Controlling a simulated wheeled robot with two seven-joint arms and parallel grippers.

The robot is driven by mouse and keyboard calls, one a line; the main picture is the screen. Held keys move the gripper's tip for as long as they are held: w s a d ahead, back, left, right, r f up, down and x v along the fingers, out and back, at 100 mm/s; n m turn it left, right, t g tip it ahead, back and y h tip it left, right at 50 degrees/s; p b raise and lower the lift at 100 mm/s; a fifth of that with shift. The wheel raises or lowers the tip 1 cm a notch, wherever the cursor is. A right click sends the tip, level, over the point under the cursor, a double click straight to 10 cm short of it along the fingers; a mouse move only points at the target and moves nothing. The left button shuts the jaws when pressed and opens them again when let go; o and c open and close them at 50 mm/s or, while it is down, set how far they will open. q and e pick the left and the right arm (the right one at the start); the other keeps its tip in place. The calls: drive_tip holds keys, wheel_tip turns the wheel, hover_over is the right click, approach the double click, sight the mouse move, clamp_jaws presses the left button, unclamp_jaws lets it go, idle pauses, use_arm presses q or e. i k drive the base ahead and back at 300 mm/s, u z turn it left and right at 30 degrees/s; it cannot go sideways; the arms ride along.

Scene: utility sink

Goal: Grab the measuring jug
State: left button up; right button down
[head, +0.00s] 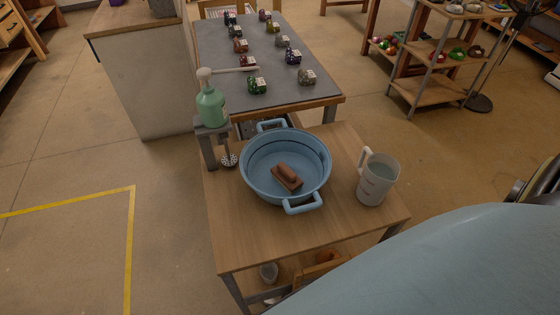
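The measuring jug (379,182) is a pale, translucent jug with red markings. It stands upright on the right side of the wooden table (260,240), its handle turned to the left towards the basin. It stands apart from the blue basin (250,185). Neither my left nor my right gripper is in the head view, and nothing is holding the jug.
The two-handled basin holds a brown block-like object (287,177). A green pump bottle (211,106) stands on a raised bracket at the table's back left. Behind is a grey table (220,62) with several small labelled items. The wooden table's front is clear.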

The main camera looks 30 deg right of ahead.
sight(380, 172)
drive_tip(key=u, duration=0.15)
drive_tip(key=k, duration=0.45)
drive_tip(key=z, duration=1.35)
